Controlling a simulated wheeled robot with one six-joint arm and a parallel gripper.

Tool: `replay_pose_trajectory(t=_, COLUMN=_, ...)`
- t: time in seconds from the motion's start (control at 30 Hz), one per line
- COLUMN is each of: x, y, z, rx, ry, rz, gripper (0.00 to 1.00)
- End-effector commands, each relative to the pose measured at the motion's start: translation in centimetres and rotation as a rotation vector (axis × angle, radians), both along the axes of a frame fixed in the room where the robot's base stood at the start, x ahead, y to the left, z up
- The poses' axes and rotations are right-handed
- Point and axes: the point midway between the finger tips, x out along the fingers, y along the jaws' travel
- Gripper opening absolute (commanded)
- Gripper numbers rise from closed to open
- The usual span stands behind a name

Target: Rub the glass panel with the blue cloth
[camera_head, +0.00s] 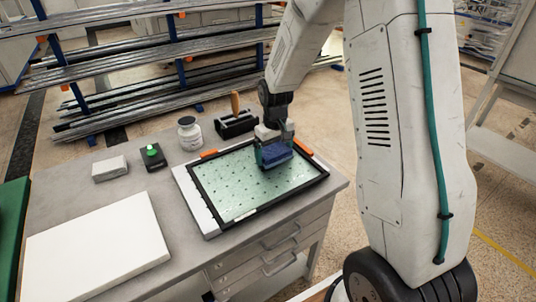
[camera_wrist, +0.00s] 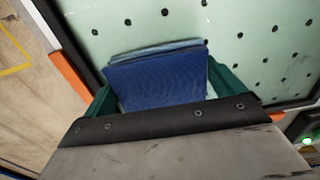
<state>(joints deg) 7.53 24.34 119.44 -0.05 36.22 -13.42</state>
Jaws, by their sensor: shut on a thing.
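The glass panel (camera_head: 245,185) is pale green with dark dots and a black frame. It lies on the grey workbench (camera_head: 170,245); its dotted surface also fills the upper part of the wrist view (camera_wrist: 230,40). My gripper (camera_head: 273,152) is over the panel's far right part. Its green fingers are shut on the folded blue cloth (camera_wrist: 160,80), which also shows in the head view (camera_head: 276,155). The cloth is at or just above the glass; I cannot tell whether it touches. The glass under the cloth is hidden.
Orange pieces (camera_head: 209,154) sit at the panel's far edge. A white jar (camera_head: 189,134), a black holder with a wooden handle (camera_head: 236,122), a green-button box (camera_head: 152,156) and a grey block (camera_head: 109,169) stand behind and left. A white slab (camera_head: 95,250) lies front left.

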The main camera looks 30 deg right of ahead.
Motion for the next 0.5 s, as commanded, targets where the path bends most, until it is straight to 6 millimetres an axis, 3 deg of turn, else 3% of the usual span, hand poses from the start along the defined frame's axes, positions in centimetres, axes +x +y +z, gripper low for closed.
replay_pose_trajectory(t=0.13, x=0.1, y=-0.3, z=0.4, rx=0.0, ry=0.0, rz=0.005, gripper=0.73)
replay_pose_trajectory(t=0.23, x=0.1, y=-0.4, z=2.9, rx=0.0, ry=-0.006, rz=0.004, gripper=0.73)
replay_pose_trajectory(t=0.5, x=0.0, y=-0.3, z=5.0, rx=0.0, ry=-0.001, rz=0.005, gripper=0.73)
